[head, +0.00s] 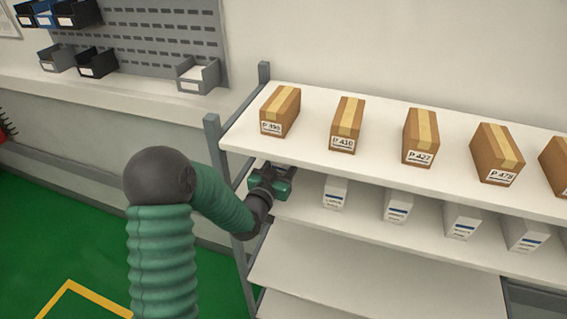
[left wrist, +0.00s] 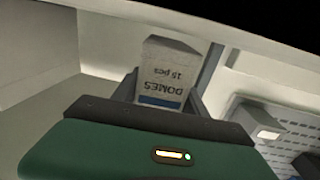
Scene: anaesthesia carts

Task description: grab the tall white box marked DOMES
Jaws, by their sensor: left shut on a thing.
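The tall white box marked DOMES (left wrist: 165,72) shows in the left wrist view, its label upside down there with "15 pcs" and a blue band. My left gripper (head: 285,180) reaches into the left end of the middle shelf (head: 305,204) in the head view. In the left wrist view its fingers (left wrist: 163,92) are on both sides of the box and shut on it. In the head view this box is hidden behind the gripper and under the upper shelf. My right gripper is in neither view.
Similar white boxes (head: 336,192) stand in a row to the right on the same shelf. Brown cartons (head: 348,124) sit on the upper shelf (head: 310,105), close above my gripper. A grey rack post (head: 228,185) stands beside my arm. The lower shelf (head: 370,275) looks bare.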

